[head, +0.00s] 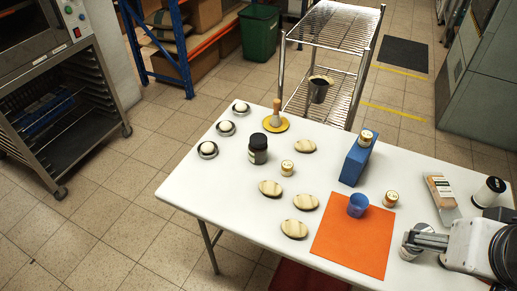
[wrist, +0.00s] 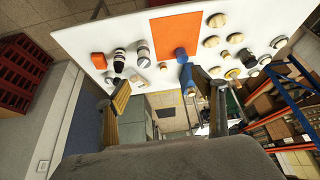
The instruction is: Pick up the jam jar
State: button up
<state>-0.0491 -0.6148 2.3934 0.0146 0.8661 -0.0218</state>
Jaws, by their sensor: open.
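A dark jar with a black lid and a pale label (head: 258,149) stands upright on the white table, left of the middle in the head view. It looks most like the jam jar, but its label is too small to read. In the wrist view a dark jar (wrist: 248,59) shows at the right, partly among other things. My gripper (head: 408,246) is at the right front of the table in the head view, far from this jar. In the wrist view its fingers (wrist: 160,98) are wide apart with nothing between them.
An orange mat (head: 345,245) lies at the front with a blue cup (head: 358,205) on it. A blue box (head: 355,160) stands between jar and gripper. Small pale-lidded jars (head: 287,168), oval pieces (head: 270,188) and a yellow disc (head: 283,126) with a wooden-handled brush surround the dark jar.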

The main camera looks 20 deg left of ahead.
aim_at(260, 138)
jog(key=w+a+f+n+y, duration=0.1)
jog(key=w+a+n, duration=0.1)
jog(key=w+a, duration=1)
jog(key=w+a+f+n+y, duration=0.15)
jog(key=w+a, duration=0.65)
jog(key=w, duration=0.8)
jog(key=w+a+f+n, duration=0.1)
jog(key=w+a+f, duration=0.2)
jog(key=a+f, duration=0.5)
jog(key=w+a+f+n+y, duration=0.1)
jog(key=w+a+f+n, duration=0.1)
jog(key=a+f, duration=0.6)
jog(key=w+a+f+n+g, duration=0.1)
jog(key=w+a+f, duration=0.2)
jog(key=a+f, duration=0.4)
jog(key=shift+w+a+f+n+y, duration=0.1)
jog(key=shift+a+f, duration=0.05)
jog(key=shift+a, duration=0.55)
jog(key=shift+w+a+f+n+y, duration=0.1)
jog(key=shift+a+n+y, duration=0.05)
jog(key=shift+a, duration=0.6)
jog(key=shift+w+a+f+n+y, duration=0.1)
jog(key=shift+a+f, duration=0.05)
jog(key=shift+a, duration=0.55)
jog(key=shift+a+f, duration=0.3)
jog(key=shift+f, duration=0.1)
jog(key=shift+x, duration=1.15)
jog(key=shift+f, duration=0.1)
